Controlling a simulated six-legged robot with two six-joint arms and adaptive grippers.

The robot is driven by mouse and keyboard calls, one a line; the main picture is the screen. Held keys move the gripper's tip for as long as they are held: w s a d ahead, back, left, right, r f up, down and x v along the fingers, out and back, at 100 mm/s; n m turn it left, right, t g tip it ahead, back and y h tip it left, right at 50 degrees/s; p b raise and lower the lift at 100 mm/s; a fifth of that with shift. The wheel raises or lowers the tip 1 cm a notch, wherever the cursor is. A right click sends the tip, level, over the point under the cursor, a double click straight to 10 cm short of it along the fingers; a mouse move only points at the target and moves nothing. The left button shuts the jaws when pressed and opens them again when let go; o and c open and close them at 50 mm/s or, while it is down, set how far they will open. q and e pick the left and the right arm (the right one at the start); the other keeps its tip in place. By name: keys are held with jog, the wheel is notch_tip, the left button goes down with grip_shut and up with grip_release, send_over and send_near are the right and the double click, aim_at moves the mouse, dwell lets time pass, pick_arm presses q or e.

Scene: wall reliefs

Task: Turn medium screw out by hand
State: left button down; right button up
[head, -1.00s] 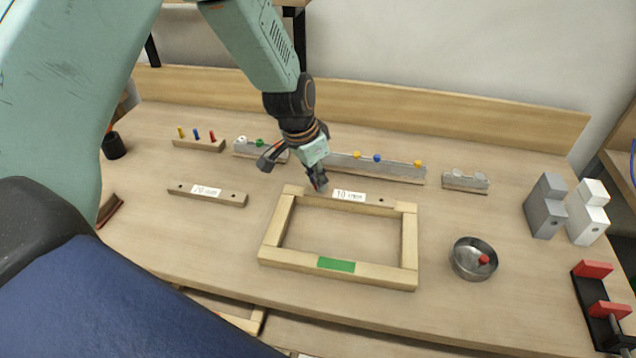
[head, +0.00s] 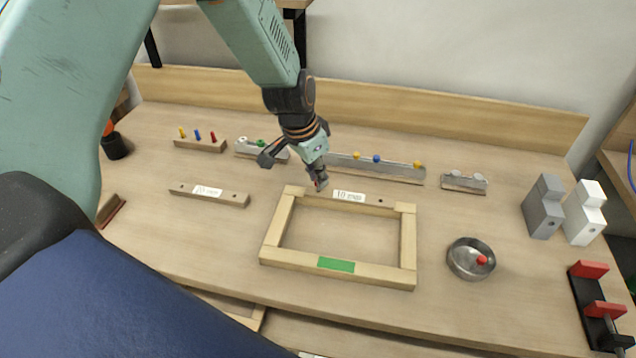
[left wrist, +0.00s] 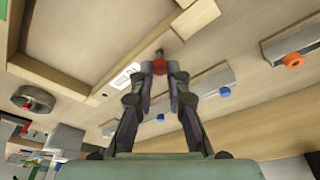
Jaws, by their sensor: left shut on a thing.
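The wooden frame (head: 409,245) lies on the table, with a white label (head: 349,196) and a green patch (head: 336,265). My left gripper (head: 318,184) is at the left part of its far bar, pointing down. In the left wrist view, my left gripper (left wrist: 159,74) is shut on the red head of a screw (left wrist: 158,66). A short length of grey shank shows beyond the head towards the wood. I cannot tell how deep the screw sits. In the head view the fingers hide the screw. My right gripper is not in view.
A metal dish (head: 460,270) with a red-headed piece (head: 482,260) stands right of the frame. A rail with yellow and blue knobs (head: 376,158) lies behind. A labelled wooden bar (head: 225,197) and a peg block (head: 200,145) lie left. Grey and white blocks (head: 543,207) stand right.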

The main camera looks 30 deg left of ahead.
pick_arm(q)
jog(key=shift+r+p, duration=1.35)
jog(key=shift+r, duration=0.3)
jog(key=shift+r+p, duration=0.85)
jog(key=shift+r, duration=0.15)
jog(key=shift+w, duration=0.1)
